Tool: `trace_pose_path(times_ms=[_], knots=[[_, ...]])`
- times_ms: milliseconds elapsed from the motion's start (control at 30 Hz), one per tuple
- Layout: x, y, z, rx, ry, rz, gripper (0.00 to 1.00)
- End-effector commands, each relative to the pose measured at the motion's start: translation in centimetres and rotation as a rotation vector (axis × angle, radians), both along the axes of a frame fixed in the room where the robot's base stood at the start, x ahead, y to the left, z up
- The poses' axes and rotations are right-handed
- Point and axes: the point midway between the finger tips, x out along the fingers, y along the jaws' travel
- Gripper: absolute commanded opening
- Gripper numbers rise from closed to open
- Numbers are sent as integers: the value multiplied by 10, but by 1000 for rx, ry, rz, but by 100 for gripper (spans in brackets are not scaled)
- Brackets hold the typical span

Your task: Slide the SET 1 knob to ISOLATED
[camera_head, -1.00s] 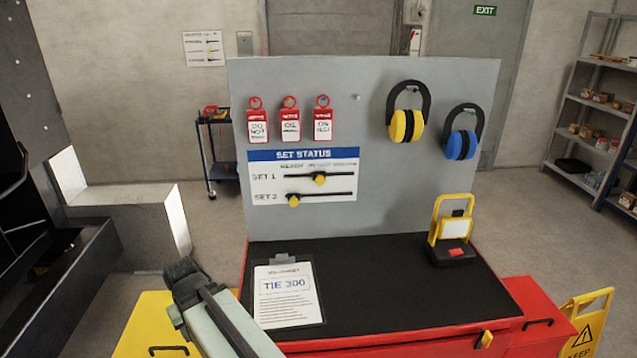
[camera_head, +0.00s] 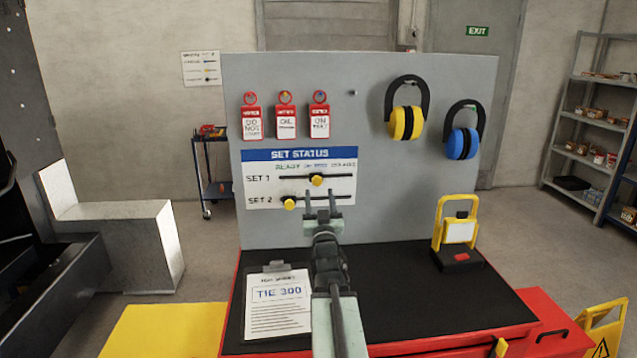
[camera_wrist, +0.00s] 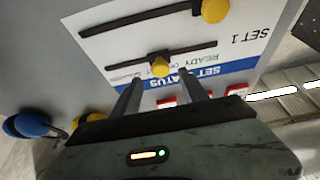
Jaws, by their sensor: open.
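The SET STATUS panel (camera_head: 300,180) is on the upright grey board. The SET 1 knob (camera_head: 317,180) is yellow and sits near the middle of its dark horizontal track. In the wrist view, which is upside down, the SET 1 knob (camera_wrist: 160,67) appears between my fingertips. My gripper (camera_head: 321,194) is open and empty, just below the SET 1 knob in the head view; its distance from the board is hard to tell. The SET 2 knob (camera_head: 289,203) is near the left end of the lower track. ISOLATED is too blurred to read surely, at the right of the heading row.
Red tags (camera_head: 286,117) hang above the panel. Yellow ear defenders (camera_head: 406,122) and blue ones (camera_head: 462,143) hang to the right.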

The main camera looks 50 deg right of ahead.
Motion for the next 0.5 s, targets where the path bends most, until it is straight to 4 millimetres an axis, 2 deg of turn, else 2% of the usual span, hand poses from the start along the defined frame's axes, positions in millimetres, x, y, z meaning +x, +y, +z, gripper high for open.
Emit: trace_pose_path(times_ms=[300,500], knots=[[43,-35,25,0,1,1,52],[49,-39,26,1,1,2,52]])
